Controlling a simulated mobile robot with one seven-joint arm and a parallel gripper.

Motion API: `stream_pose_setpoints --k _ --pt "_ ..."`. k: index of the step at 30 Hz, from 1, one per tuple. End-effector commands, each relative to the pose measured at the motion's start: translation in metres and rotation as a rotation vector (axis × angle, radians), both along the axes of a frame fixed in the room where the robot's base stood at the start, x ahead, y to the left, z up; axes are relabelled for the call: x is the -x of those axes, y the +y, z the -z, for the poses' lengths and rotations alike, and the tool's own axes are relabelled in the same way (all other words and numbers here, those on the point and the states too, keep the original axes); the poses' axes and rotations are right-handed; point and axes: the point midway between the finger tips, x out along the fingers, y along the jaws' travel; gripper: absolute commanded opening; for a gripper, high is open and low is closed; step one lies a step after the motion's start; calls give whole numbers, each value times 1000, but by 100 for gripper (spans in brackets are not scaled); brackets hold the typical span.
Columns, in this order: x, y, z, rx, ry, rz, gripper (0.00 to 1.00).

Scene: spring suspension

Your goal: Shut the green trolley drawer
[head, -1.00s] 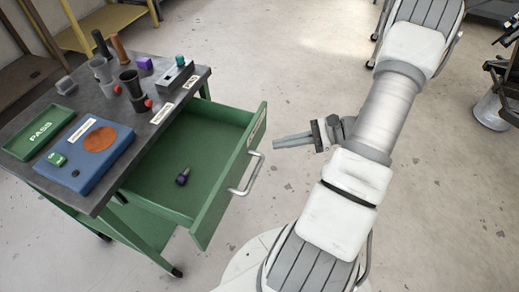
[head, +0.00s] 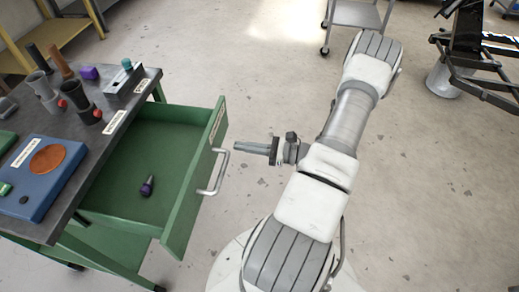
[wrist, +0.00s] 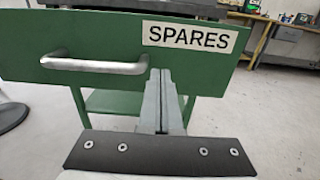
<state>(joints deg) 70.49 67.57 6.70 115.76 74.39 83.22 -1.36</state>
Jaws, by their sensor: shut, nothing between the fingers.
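The green trolley drawer (head: 199,175) stands pulled out from under the dark trolley top in the head view. A purple-and-dark object (head: 147,186) lies inside it. Its front, with a SPARES label (wrist: 191,38), fills much of the wrist view. The silver bar handle (head: 214,173) sits on that front and also shows in the wrist view (wrist: 95,65). My gripper (head: 238,147) is shut and empty, its fingers pointing at the drawer front. In the wrist view the fingertips (wrist: 164,77) are just right of the handle, below the label; I cannot tell whether they touch the front.
The trolley top (head: 118,128) holds a blue block with an orange disc (head: 48,160), dark cups and a grey box (head: 128,78). A grey cart (head: 355,15) and a black frame (head: 475,60) stand at the back. The floor around my arm is clear.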

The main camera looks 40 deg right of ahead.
Motion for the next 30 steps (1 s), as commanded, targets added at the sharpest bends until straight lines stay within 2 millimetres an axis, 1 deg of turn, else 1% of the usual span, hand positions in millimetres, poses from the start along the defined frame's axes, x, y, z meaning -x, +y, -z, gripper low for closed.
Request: stream_pose_setpoints --k 1,3,9,15,26,30 --pt "-9 8 1 -1 -1 -4 0" --pt "-19 15 1 -1 -1 -3 0" --pt "-39 31 1 1 -1 -1 0" --pt "-45 35 0 1 0 0 0" --pt "-46 36 0 1 0 0 0" --pt "-53 42 0 0 0 -1 0"
